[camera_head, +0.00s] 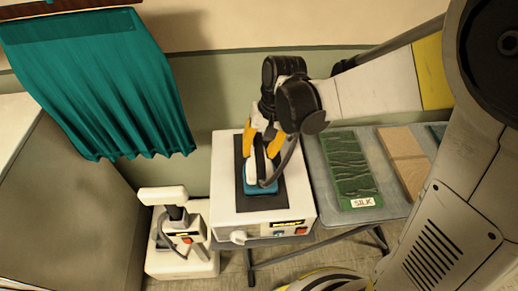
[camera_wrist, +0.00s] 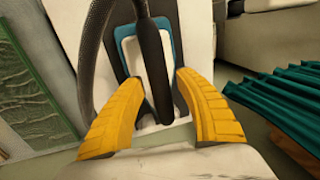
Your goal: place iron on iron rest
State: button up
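The iron is blue and white with a black handle. In the head view the iron (camera_head: 265,187) is on or just above the dark plate of a white box (camera_head: 225,203), apparently the iron rest; contact is hard to tell. The iron also shows in the wrist view (camera_wrist: 131,50), its dark handle running between my yellow fingers. My gripper (camera_head: 262,140) is over the iron from above. In the wrist view my gripper (camera_wrist: 156,78) has its fingers apart, one on each side of the handle, with small gaps visible. My gripper hides part of the iron in the head view.
A table at right bears a green panel labelled SILK (camera_head: 350,170) and a wooden board (camera_head: 403,155). A white device (camera_head: 180,245) stands left of the box. A teal curtain (camera_head: 100,80) hangs at the upper left. A dark hose arcs beside the iron (camera_wrist: 88,50).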

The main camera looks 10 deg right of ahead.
notch_tip(320, 180, up, 11)
jog(key=d+p, duration=0.2)
jog(key=p, duration=0.2)
jog(key=s+d+r+t+h, duration=0.2)
jog(key=s+d+r+t, duration=0.3)
jog(key=s+d, duration=0.5)
jog(key=shift+d+t, duration=0.55)
jog(key=shift+t, duration=0.55)
